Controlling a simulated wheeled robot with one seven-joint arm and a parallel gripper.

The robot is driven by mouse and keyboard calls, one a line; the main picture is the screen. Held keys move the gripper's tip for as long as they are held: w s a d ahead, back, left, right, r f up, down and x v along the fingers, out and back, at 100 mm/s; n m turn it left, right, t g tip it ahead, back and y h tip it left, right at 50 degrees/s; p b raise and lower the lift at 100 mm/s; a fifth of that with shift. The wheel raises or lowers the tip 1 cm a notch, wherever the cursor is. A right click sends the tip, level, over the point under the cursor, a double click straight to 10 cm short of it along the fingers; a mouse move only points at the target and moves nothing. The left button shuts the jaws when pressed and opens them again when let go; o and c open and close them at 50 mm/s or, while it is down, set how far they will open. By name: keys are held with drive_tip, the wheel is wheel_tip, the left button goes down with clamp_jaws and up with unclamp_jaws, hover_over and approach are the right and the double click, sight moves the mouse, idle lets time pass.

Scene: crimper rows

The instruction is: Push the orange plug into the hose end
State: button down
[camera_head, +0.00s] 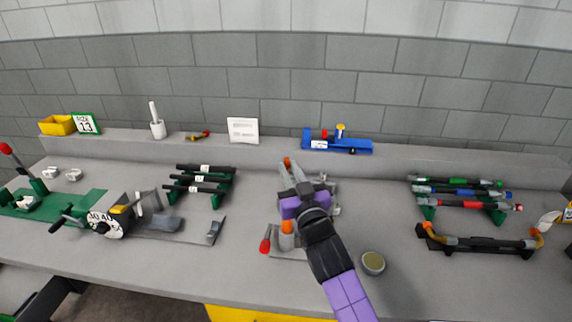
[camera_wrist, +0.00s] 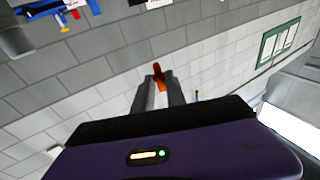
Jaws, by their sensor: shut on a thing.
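My gripper (camera_head: 288,168) is above the middle of the bench, its two grey fingers pointing toward the back wall. It is shut on a small orange plug (camera_head: 286,161), whose end sticks out past the fingertips. In the wrist view the orange plug (camera_wrist: 157,72) shows between the fingertips (camera_wrist: 158,88), with only wall behind it. Which piece is the task's hose end I cannot tell. A second orange piece (camera_head: 287,228) stands upright on a small plate, below my gripper's purple body in the picture. It is apart from the held plug.
A red-knobbed lever (camera_head: 265,246) stands beside that piece. A black hose holder (camera_head: 482,245) with orange-ended parts is at right, below a rack of coloured hoses (camera_head: 465,205). A round tin (camera_head: 373,263) lies near the front edge. A dial machine (camera_head: 104,221) is at left.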

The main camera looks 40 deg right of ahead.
drive_tip(key=shift+r+p, duration=0.1)
drive_tip(key=shift+p, duration=0.65)
wheel_tip(320, 180, down, 6)
drive_tip(key=b, duration=0.6)
drive_tip(key=shift+f+y+b, duration=0.3)
drive_tip(key=shift+f+b, duration=1)
drive_tip(key=shift+f, duration=0.3)
idle(1.8)
drive_tip(key=c, duration=1.3)
unclamp_jaws()
drive_tip(key=b+v, duration=0.2)
drive_tip(key=v, duration=0.6)
drive_tip(key=shift+r, duration=0.2)
